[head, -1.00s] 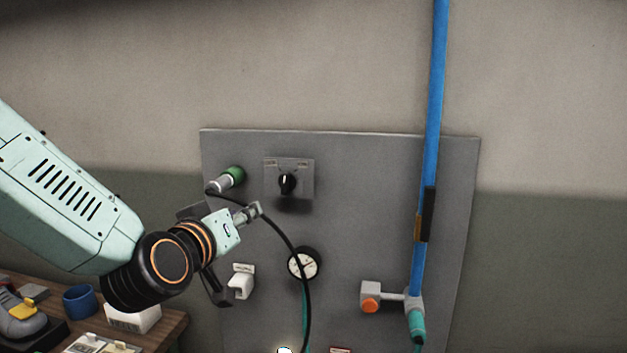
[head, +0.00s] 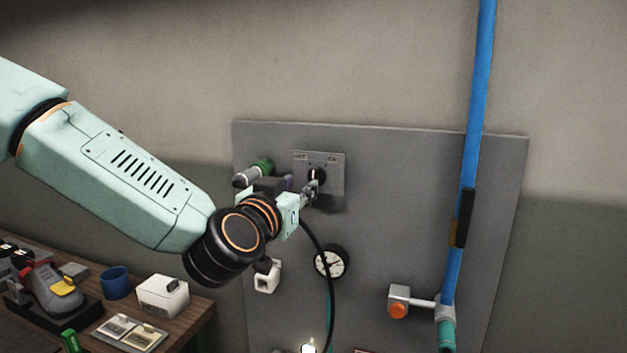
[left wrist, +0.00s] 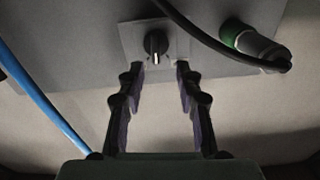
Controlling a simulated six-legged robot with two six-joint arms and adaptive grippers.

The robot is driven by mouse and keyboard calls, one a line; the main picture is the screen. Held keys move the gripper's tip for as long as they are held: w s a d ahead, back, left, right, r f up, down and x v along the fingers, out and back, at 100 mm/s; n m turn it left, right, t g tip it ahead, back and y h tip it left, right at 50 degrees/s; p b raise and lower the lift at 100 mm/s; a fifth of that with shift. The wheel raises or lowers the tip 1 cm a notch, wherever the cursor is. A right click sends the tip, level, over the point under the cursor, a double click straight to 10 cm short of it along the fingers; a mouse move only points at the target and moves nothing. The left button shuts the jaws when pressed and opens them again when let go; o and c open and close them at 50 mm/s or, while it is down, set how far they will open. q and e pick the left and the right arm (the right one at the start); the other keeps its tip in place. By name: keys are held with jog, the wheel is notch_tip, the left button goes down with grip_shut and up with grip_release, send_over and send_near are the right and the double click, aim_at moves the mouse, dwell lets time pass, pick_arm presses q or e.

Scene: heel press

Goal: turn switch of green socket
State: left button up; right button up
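The rotary switch (head: 316,176) is a black knob on a grey square plate (head: 333,164) on the wall panel, beside the green socket (head: 264,167). A grey plug (head: 247,178) sits in the socket, with a black cable leading from it. My left gripper (head: 311,190) is at the switch in the head view, covering part of it. In the left wrist view, my left gripper (left wrist: 159,68) is open, with its fingers apart. The knob (left wrist: 156,44) shows ahead between the fingertips, its white mark lengthwise. I cannot tell if they touch. My right gripper is not in view.
A black cable (head: 324,243) hangs below my left gripper, past a gauge (head: 330,262). A blue pipe (head: 474,120) with an orange-knobbed valve (head: 397,310) runs at the right. A wooden bench (head: 192,318) at lower left holds a shoe, a blue cup and a white box.

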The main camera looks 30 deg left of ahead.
aim_at(313, 178)
pick_arm(q)
jog(key=x, duration=0.4)
jog(key=d+x, duration=0.1)
jog(key=x, duration=0.1)
jog(key=shift+w+a, duration=0.1)
jog(key=shift+w, duration=0.3)
jog(key=shift+s+a, duration=0.25)
jog(key=shift+a, duration=0.1)
jog(key=shift+w+d, duration=0.3)
jog(key=c, duration=0.4)
jog(key=shift+a, duration=0.2)
grip_shut()
jog(key=shift+d, duration=0.15)
